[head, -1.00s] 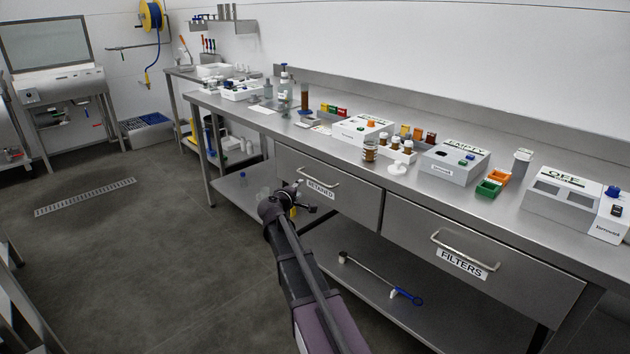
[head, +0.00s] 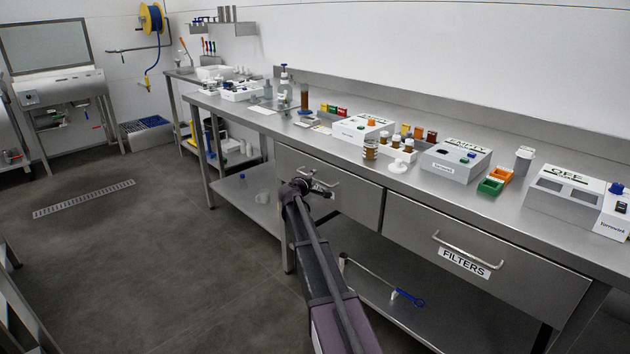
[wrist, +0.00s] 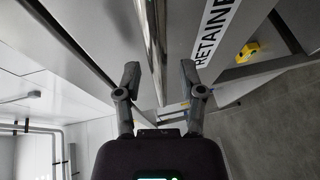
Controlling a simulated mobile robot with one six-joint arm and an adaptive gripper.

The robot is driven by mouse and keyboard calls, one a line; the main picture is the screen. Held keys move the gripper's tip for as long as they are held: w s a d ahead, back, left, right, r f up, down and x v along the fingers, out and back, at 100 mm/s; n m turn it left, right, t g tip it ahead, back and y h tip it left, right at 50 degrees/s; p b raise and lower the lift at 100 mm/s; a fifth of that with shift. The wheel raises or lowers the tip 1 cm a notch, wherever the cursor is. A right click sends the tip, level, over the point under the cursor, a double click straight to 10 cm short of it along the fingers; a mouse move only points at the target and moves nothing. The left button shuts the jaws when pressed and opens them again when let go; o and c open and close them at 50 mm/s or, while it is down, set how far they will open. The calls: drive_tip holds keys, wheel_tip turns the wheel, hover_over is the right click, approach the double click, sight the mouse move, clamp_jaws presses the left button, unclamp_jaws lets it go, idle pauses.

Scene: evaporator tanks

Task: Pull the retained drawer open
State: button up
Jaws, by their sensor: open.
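The retained drawer (head: 355,198) is the left steel drawer under the bench, and its front looks flush with the frame. Its bar handle (head: 325,178) shows in part behind my gripper (head: 314,188), which covers most of the label in the head view. In the wrist view the handle (wrist: 152,40) runs between the two open fingers of my gripper (wrist: 160,73). The "RETAINED" label (wrist: 213,32) lies to the right of the handle there. I cannot tell whether a finger touches the bar.
The filters drawer (head: 485,260) with its own handle is to the right. A lower shelf (head: 375,295) holds a blue-ended tool (head: 410,298). Bottles and devices stand on the bench top (head: 330,140). A yellow object (wrist: 247,50) shows in the wrist view. Open floor (head: 150,270) lies to the left.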

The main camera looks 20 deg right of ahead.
drive_tip(key=shift+d, duration=0.1)
clamp_jaws()
drive_tip(key=shift+w+d, duration=0.1)
idle(0.3)
